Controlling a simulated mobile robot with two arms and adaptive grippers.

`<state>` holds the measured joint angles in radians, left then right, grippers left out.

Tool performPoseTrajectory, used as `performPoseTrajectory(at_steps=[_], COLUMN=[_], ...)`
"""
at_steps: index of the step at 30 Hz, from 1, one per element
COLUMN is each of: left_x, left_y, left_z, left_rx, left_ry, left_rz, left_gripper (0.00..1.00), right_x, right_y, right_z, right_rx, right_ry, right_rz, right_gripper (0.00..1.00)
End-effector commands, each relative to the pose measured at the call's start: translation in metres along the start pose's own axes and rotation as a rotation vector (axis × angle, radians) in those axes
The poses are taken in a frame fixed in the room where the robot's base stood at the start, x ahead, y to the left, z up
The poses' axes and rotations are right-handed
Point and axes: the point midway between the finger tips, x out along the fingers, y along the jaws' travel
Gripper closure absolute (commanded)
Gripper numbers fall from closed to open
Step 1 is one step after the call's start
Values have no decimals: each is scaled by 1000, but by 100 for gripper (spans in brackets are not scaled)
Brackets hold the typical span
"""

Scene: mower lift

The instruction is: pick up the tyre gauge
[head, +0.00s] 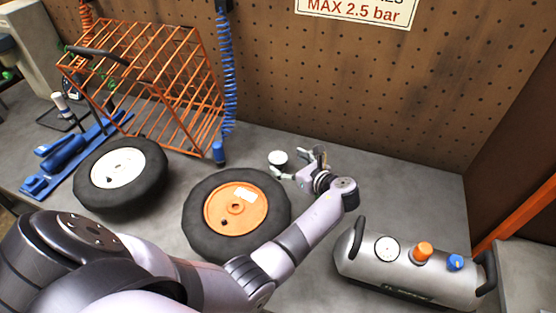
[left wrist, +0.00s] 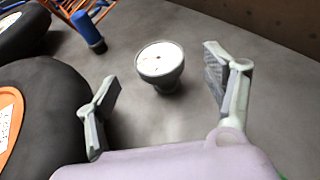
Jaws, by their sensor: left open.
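The tyre gauge (head: 278,158) is a small round thing with a white dial, standing on the grey bench behind the orange-hubbed wheel. In the left wrist view the gauge (left wrist: 160,62) stands upright, dial up, on a dark narrower base. My left gripper (head: 301,166) is open beside it, just to its right in the head view. In the left wrist view the gauge lies ahead of the spread fingers (left wrist: 166,92), between their lines, and neither finger touches it. My right gripper is not in view.
A white-hubbed wheel (head: 101,184), orange wire cage (head: 163,62) and blue hose (head: 226,75) are at left. A silver air tank (head: 364,268) stands at right. The pegboard wall (head: 400,90) rises behind.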

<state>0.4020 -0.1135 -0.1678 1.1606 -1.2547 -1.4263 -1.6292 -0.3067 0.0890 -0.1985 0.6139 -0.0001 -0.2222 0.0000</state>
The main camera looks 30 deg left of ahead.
Motion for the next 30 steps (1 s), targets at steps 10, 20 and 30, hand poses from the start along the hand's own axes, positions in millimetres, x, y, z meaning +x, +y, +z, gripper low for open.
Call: performPoseTrajectory(at_steps=[10,20,30], left_x=[52,61,61], left_y=[0,0,0], left_z=[1,0,0], left_rx=[1,-1,0], left_ry=[-1,1,1], left_rz=[2,1,1], left_gripper=[24,24,45], right_x=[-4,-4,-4], right_y=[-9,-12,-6], right_z=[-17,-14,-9], right_rx=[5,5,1], right_ry=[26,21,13], right_rz=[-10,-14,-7], right_gripper=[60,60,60])
